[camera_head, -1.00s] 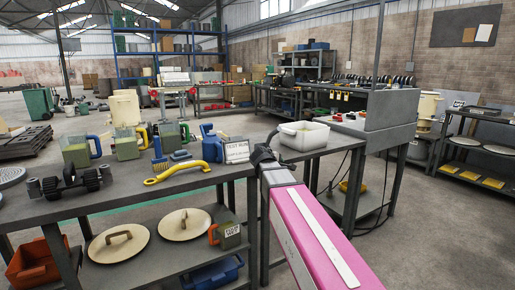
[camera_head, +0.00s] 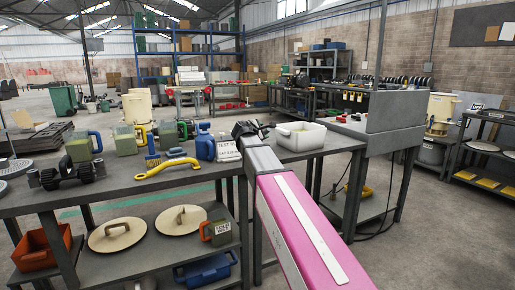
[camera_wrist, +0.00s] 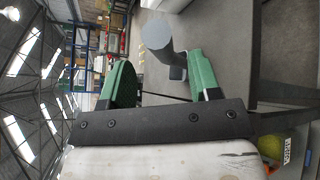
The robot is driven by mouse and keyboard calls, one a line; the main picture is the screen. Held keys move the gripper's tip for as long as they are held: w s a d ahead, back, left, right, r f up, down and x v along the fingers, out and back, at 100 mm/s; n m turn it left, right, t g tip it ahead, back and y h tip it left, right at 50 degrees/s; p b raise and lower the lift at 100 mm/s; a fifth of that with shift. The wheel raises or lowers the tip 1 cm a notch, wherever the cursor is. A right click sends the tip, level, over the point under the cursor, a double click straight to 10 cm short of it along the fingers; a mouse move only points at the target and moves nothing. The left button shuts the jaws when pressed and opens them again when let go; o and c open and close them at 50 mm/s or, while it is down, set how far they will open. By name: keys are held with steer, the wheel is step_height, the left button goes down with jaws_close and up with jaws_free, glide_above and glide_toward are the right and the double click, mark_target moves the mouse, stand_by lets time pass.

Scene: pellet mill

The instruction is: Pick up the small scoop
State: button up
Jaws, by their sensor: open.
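My gripper (camera_head: 252,128) is over the back right part of the grey workbench (camera_head: 110,192) in the head view, left of a white tub. In the wrist view its two green fingers are apart (camera_wrist: 158,60). A grey cylinder (camera_wrist: 157,36) shows beyond and between the fingertips, apart from them; I cannot tell whether it is part of the small scoop. On the bench, a small blue tool (camera_head: 152,144) and a yellow curved handle (camera_head: 166,168) lie left of a blue container (camera_head: 204,142). I cannot tell surely which thing is the small scoop.
The white tub (camera_head: 301,136) stands on the bench's right end. A white sign (camera_head: 227,150) stands near my arm. Greenish jugs (camera_head: 80,149) and a dark dumbbell-like part (camera_head: 70,172) are at the left. Round lids (camera_head: 117,235) lie on the lower shelf.

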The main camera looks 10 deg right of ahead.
mark_target(265, 132)
steer(key=x, duration=0.5)
steer(key=shift+w+a+f, duration=0.15)
steer(key=shift+w+f, duration=0.05)
steer(key=shift+f, duration=0.05)
jaws_close()
